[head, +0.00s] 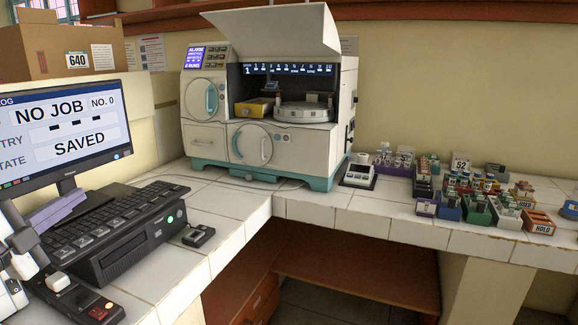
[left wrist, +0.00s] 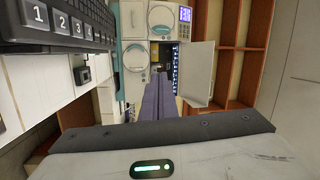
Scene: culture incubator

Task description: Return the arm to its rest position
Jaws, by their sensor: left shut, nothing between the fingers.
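My left gripper (head: 79,197) shows at the left edge of the head view, its purple fingers closed together over the keyboard and in front of the monitor. In the left wrist view its shut fingers (left wrist: 161,80) point toward the incubator, with nothing between them. The white incubator (head: 262,105) stands apart from it on the back counter, and it also shows in the left wrist view (left wrist: 133,57). Its top cover is raised, and a yellow block and a round grey unit show inside. My right gripper is in neither view.
The monitor (head: 65,128) reads "NO JOB" and "SAVED". The black keyboard (head: 105,220) lies close to my left gripper, with a small black device (head: 199,236) to its right. Racks of vials (head: 480,190) crowd the right counter. The tiled counter (head: 225,208) between is mostly bare.

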